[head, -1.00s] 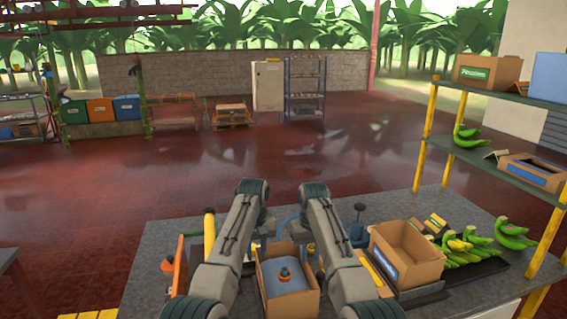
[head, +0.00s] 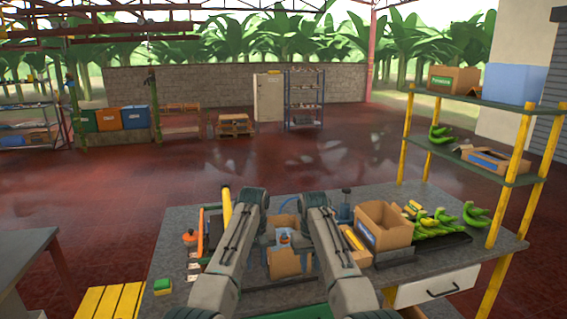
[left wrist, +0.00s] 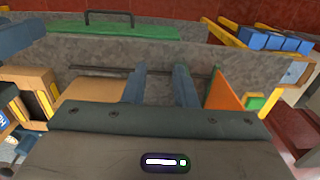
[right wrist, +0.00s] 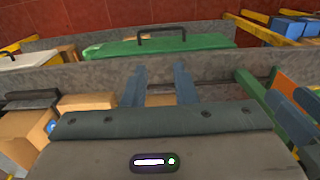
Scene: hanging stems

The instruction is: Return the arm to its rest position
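My two arms rise from the bottom of the head view, side by side, with their bent joints over the workbench (head: 340,285). My right gripper (right wrist: 160,85) shows the same in the right wrist view, open and empty. In the head view my arm links largely hide both grippers.
An open carton (head: 384,226) and green bananas (head: 430,229) are on the bench's right side. A shelf with yellow posts (head: 512,170) stands further right. An orange board (head: 201,234) and a yellow-green block (head: 163,286) are at left. Red floor lies open behind.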

